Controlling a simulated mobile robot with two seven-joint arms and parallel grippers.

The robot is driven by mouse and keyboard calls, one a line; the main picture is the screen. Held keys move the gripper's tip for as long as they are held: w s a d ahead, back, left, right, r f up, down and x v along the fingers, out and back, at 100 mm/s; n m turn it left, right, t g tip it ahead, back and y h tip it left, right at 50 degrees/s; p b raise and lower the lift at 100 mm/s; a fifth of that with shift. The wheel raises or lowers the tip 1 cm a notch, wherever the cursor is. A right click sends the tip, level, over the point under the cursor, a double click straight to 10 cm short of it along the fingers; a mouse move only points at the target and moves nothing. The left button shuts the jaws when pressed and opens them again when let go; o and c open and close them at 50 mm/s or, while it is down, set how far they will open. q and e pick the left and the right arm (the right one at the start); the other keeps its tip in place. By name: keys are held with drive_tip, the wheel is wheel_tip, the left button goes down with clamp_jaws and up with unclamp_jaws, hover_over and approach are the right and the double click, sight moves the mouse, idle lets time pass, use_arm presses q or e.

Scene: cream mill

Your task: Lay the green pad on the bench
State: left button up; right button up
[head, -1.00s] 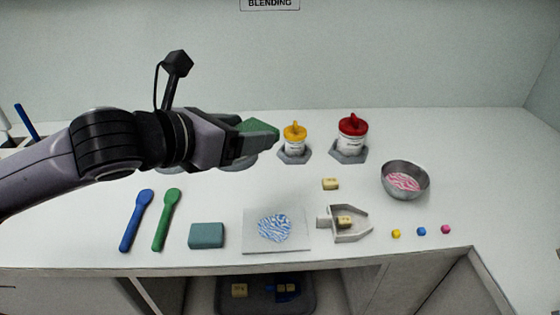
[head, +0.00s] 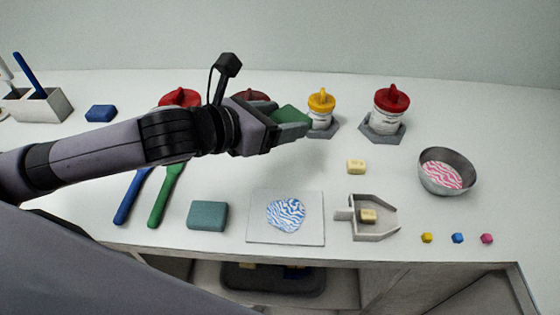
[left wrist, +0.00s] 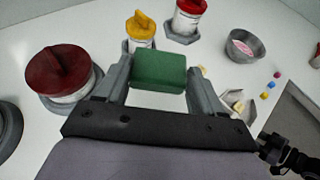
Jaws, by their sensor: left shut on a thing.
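The green pad (head: 290,117) is between the fingers of my left gripper (head: 283,123), which is shut on it. In the left wrist view the green pad (left wrist: 158,70) spans the gap between the two fingers. It is held above the bench (head: 430,110), left of the yellow-lidded jar (head: 321,108). My right gripper is not seen. My left arm hides part of the bench behind it.
A teal block (head: 208,216) lies near the front edge, beside a white board (head: 257,230) with a blue-striped patch. Two spoons, red-lidded jars, a scoop (head: 378,230), a steel bowl (head: 447,172) and small cubes stand around. Bare bench lies at the back right.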

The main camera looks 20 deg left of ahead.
sight(279, 170)
use_arm(q)
wheel_tip(279, 170, down, 10)
drive_tip(key=shift+b, duration=0.75)
drive_tip(key=shift+r, duration=0.1)
drive_tip(key=o, duration=1)
